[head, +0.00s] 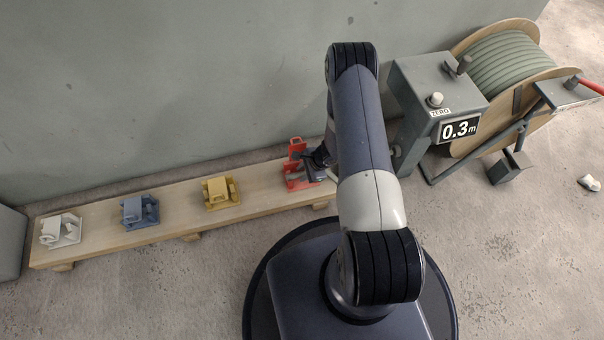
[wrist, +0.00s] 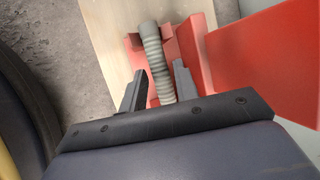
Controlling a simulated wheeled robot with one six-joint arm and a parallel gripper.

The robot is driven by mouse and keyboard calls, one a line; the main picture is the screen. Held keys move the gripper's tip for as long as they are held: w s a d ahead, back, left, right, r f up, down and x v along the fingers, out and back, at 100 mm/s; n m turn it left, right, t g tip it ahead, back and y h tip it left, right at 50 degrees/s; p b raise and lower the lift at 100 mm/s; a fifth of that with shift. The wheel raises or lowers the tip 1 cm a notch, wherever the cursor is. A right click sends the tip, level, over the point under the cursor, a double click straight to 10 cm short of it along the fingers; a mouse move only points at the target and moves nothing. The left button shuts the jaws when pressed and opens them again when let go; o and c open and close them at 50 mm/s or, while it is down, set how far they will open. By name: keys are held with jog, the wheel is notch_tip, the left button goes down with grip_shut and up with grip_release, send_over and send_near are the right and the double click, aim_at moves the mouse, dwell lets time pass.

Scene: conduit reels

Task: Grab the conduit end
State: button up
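The conduit end (wrist: 153,50) is a grey-green ribbed tube lying in a red holder (wrist: 190,48) in the wrist view. My gripper (wrist: 160,67) is open, with one finger on each side of the tube. A gap shows between the tube and each fingertip. In the head view my gripper (head: 318,164) is at the red holder (head: 296,150) at the right end of the wooden plank, and my arm hides the conduit there. The reel (head: 505,62) of grey-green conduit stands at the upper right.
The wooden plank (head: 175,215) also carries yellow (head: 220,193), blue (head: 140,210) and white (head: 61,231) holders. A grey counter box (head: 425,85) reads 0.3 m beside the reel. A wall (head: 160,80) runs close behind the plank. Floor in front is clear.

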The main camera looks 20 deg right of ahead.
grip_shut()
